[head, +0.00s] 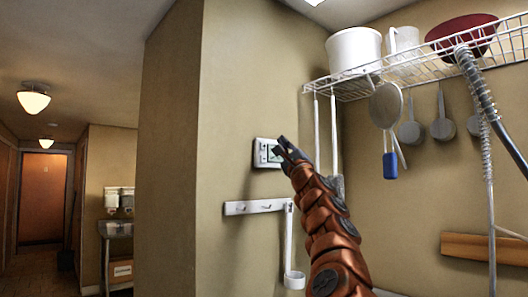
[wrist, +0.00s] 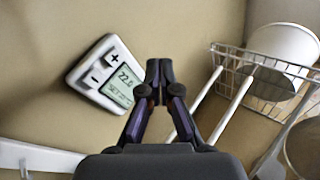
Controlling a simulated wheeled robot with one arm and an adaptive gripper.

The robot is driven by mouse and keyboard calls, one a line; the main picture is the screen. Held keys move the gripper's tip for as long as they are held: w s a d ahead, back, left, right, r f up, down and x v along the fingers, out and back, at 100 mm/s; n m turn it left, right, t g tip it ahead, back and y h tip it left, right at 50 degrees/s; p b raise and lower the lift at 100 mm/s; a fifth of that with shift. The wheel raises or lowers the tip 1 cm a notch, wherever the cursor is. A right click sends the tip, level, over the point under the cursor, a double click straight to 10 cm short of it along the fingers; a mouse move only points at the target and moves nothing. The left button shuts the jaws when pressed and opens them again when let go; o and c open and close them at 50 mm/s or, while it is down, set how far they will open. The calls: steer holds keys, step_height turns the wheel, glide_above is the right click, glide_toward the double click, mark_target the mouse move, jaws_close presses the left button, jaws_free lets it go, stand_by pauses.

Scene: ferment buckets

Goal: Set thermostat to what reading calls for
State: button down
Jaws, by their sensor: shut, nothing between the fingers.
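The thermostat (head: 262,153) is a small white box on the tan wall, partly covered by my gripper in the head view. In the wrist view the thermostat (wrist: 88,78) looks tilted, with a plus button (wrist: 114,57) and a minus button (wrist: 95,79) beside its screen (wrist: 122,87). The screen's large line seems to read 22.0; the smaller line starts with SET, and its number is too small to read surely. My gripper (head: 281,147) is shut and empty in front of the thermostat's right side. In the wrist view its fingertips (wrist: 159,68) appear right of the screen. Contact cannot be told.
A white hook rail (head: 240,208) with a hanging dipper (head: 293,279) is below the thermostat. A wire shelf (head: 358,86) at right holds a white bucket (head: 354,49) and a red bowl (head: 462,31), with utensils hanging beneath. A corridor opens at left.

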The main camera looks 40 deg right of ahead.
mark_target(264, 146)
steer(key=n, duration=0.2)
steer(key=s+n+h+b, duration=0.1)
steer(key=n, duration=0.2)
steer(key=s+n+b, duration=0.1)
steer(key=n, duration=0.2)
steer(key=shift+s+d+f+g+h, duration=0.1)
steer(key=shift+s+d+g+h, duration=0.2)
steer(key=shift+d+g, duration=0.1)
steer(key=shift+w, duration=0.1)
steer(key=shift+w+p, duration=3.2)
steer(key=shift+w, duration=1.15)
steer(key=shift+w+d+p, duration=0.1)
steer(key=shift+w+p, duration=0.1)
steer(key=shift+p, duration=0.1)
steer(key=shift+w, duration=0.2)
